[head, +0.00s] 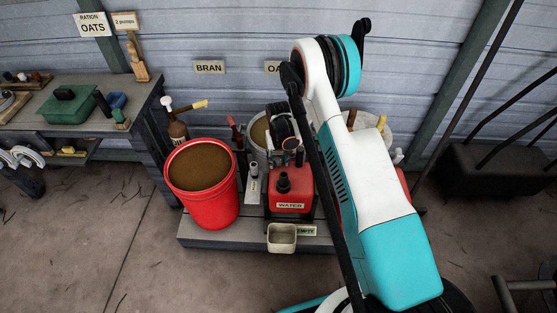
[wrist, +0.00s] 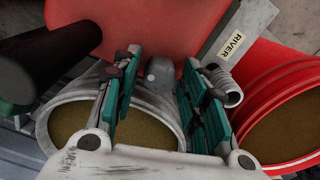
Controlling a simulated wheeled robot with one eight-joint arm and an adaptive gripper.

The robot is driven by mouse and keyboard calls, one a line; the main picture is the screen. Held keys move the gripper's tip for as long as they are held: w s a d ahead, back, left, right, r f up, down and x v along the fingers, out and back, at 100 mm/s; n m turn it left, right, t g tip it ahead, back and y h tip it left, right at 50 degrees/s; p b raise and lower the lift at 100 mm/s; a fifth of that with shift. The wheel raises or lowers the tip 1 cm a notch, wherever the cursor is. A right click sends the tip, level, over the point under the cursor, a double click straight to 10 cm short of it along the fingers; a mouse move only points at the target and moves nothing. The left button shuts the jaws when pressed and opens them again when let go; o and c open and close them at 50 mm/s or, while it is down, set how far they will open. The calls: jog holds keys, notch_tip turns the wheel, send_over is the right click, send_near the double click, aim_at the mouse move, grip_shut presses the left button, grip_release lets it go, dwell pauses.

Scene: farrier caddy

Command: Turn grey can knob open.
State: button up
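In the wrist view, a grey can (wrist: 222,32) marked RIVER shows at the upper right. A ribbed grey knob (wrist: 229,88) sits at its end, just right of my right finger. My gripper (wrist: 161,64) is open, its two teal-padded fingers apart. A smooth, rounded grey piece (wrist: 160,75) shows between the fingers, beside the red can (wrist: 150,22); I cannot tell what it belongs to or whether a finger touches it. In the head view, the narrow grey can (head: 253,188) stands between the red bucket and the red WATER can (head: 290,190).
A full red bucket (head: 228,208) stands at the left of the low platform (head: 205,233). A grey pail (head: 258,138) stands behind the cans, and a small square cup (head: 282,238) in front. A workbench (head: 70,128) is at the left. The floor in front is clear.

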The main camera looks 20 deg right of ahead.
grip_shut()
jog(key=n, duration=0.4)
jog(key=shift+n, duration=0.3)
jog(key=n, duration=0.4)
jog(key=shift+n, duration=0.3)
